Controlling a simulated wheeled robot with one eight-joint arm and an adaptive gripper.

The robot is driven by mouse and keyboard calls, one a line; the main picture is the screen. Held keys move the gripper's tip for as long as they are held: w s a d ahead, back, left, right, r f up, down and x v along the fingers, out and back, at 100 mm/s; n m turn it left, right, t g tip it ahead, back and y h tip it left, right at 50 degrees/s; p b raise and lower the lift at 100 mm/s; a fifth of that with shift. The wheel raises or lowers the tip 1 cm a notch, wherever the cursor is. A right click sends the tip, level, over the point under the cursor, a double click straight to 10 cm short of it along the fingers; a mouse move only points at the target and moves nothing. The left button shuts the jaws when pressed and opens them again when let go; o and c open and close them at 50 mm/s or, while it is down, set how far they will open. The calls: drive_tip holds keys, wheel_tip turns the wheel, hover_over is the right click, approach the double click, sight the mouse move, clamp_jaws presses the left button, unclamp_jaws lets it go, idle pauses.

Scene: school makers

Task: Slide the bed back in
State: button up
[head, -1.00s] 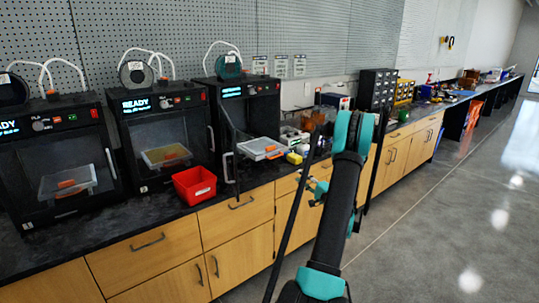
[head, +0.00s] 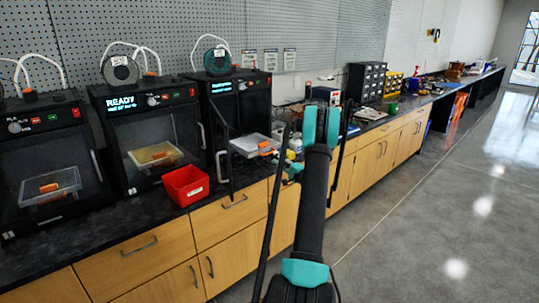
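The right-hand printer (head: 232,92) on the counter has its dark door (head: 229,160) swung open. Its pale print bed (head: 246,142) sticks out of the front, with a small orange piece (head: 265,146) on it. My gripper (head: 288,168) is small and mostly hidden behind my own arm. It appears just right of the bed and a little lower in the picture. I cannot tell whether it touches the bed or whether its fingers are open.
Two more printers stand to the left with beds inside; the middle one (head: 150,130) reads READY. A red bin (head: 186,185) sits on the counter (head: 110,212) before them. A black drawer cabinet (head: 367,82) stands farther right. The grey floor (head: 440,200) at right is clear.

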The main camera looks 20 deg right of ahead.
drive_tip(key=x, duration=0.6)
drive_tip(key=shift+w+r, duration=0.1)
clamp_jaws()
idle(0.3)
